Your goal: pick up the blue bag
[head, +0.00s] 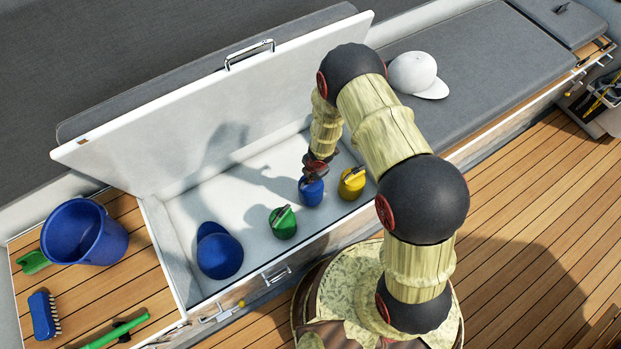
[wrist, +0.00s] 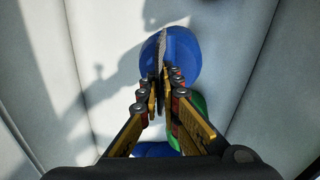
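The blue bag (head: 311,192) is a small rounded bag with a dark strap or fin on top, inside the open white locker. In the head view it is between a green bag (head: 283,223) and a yellow bag (head: 352,183). My gripper (head: 316,171) is directly above it, pointing down. In the wrist view, the fingers (wrist: 164,88) are close together with the thin top of the blue bag (wrist: 183,58) between them. The bag's underside is hidden, so I cannot tell whether it touches the locker floor.
The locker's raised lid (head: 215,105) stands behind my arm. A blue cap (head: 218,252) lies in the locker's left part. A blue bucket (head: 84,232) and brush (head: 44,315) are on the left deck. A white cap (head: 416,75) lies on the grey cushion.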

